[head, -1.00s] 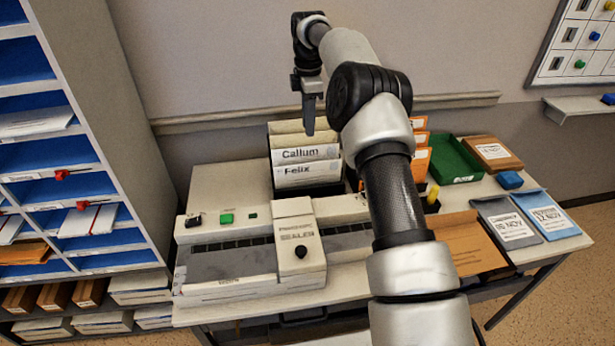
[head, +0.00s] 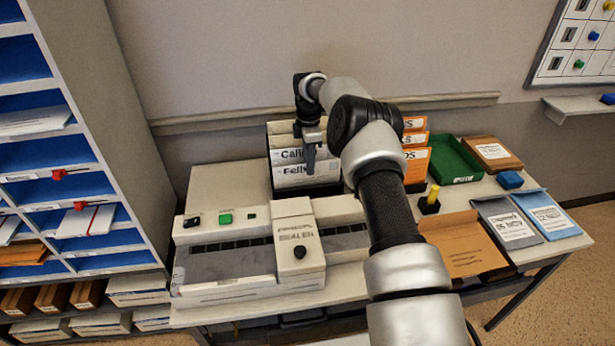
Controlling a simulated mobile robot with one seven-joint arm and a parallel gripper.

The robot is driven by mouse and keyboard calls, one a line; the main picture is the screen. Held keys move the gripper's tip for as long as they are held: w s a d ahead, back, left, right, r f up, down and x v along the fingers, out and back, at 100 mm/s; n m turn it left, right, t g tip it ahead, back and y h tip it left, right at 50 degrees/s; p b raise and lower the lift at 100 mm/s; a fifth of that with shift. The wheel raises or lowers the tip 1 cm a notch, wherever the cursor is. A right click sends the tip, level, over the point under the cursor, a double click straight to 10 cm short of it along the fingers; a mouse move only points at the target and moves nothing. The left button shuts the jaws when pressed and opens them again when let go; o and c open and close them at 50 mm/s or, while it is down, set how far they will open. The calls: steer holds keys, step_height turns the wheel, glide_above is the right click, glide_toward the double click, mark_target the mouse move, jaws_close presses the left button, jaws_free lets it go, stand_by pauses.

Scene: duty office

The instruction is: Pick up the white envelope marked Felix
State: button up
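The white envelope marked Felix (head: 291,173) stands upright at the front of a dark rack at the back of the desk. Directly behind it stands a white envelope marked Callum (head: 284,155), its name partly hidden by my gripper. My gripper (head: 310,170) points down in front of the right part of these envelopes, its tip overlapping the right end of the Felix envelope in the picture. I cannot tell whether it touches an envelope. Its fingers look like one narrow dark shape, so their opening does not show.
Orange-labelled envelopes (head: 416,160) stand right of my arm. A sealer machine (head: 300,240) fills the desk's front left. A green tray (head: 455,158), a brown envelope (head: 462,245), and grey and blue envelopes (head: 545,215) lie to the right. A pigeonhole shelf (head: 110,130) stands left.

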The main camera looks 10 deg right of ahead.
step_height(320, 180, down, 2)
steer(key=shift+f, duration=0.1)
jaws_close()
steer(key=shift+r, duration=0.2)
